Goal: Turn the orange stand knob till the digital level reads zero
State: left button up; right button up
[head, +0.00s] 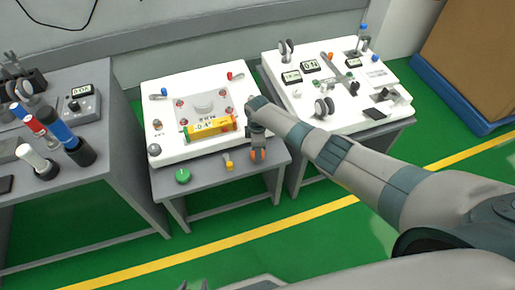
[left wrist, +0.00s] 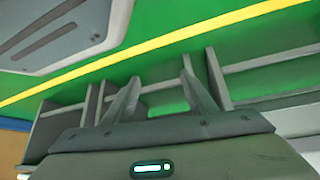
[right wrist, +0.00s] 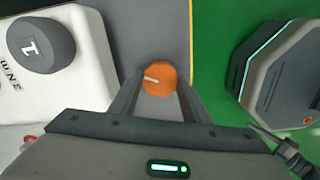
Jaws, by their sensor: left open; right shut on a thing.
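The orange stand knob (head: 257,154) is at the right front of the middle stand. In the right wrist view the knob (right wrist: 158,80) has a white pointer line and sits between my fingers. My right gripper (right wrist: 157,85) is shut on it; in the head view the gripper (head: 257,143) reaches down over it. The digital level (head: 209,127), a yellow and orange bar, lies on the white plate (head: 170,105). Its display seems to read about -0.4°, in small, blurred figures.
A green knob (head: 183,175) and a yellow knob (head: 229,164) are on the same stand. A grey table with bottles (head: 60,135) stands left. A white instrument stand (head: 335,85) stands right, behind my right arm. Green floor with a yellow line is in front.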

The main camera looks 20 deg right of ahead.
jog(key=m+p, duration=0.1)
jog(key=m, duration=0.1)
jog(key=shift+r+m, duration=0.15)
jog(key=shift+m, duration=0.25)
jog(key=m+p, duration=0.1)
jog(key=m, duration=0.2)
jog(key=shift+m+p, duration=0.45)
jog(key=shift+m, duration=0.95)
pick_arm(q)
jog(key=s+a+f+g, duration=0.1)
jog(key=s, duration=0.4)
jog(key=shift+s+a+f, duration=0.4)
pick_arm(e)
jog(key=o, duration=1)
pick_arm(q)
jog(key=shift+w+r, duration=0.1)
jog(key=shift+w, duration=0.05)
pick_arm(e)
jog(key=shift+o, duration=0.2)
